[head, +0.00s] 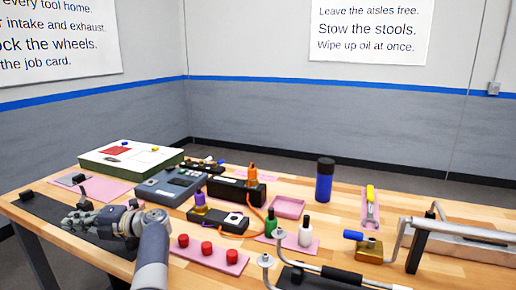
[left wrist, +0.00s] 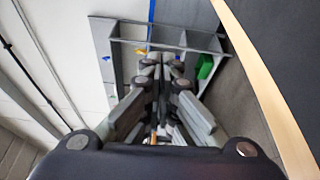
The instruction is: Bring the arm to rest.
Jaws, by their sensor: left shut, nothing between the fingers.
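My left arm (head: 151,262) comes in from the bottom of the head view. Its left gripper (head: 72,222) points left above the left part of the wooden table (head: 300,262), over a dark mat (head: 40,212). In the left wrist view the gripper's fingers (left wrist: 165,62) run forward and meet, shut and empty. I cannot tell the exact height of the gripper above the mat. My right gripper shows in neither view.
A pink mat (head: 232,262) with red knobs lies right of my arm. A grey device (head: 170,185), a green-sided box (head: 128,158), bottles and a blue cylinder (head: 324,182) stand behind. Metal frames with handles (head: 418,245) fill the right. A shelf (left wrist: 185,40) shows in the wrist view.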

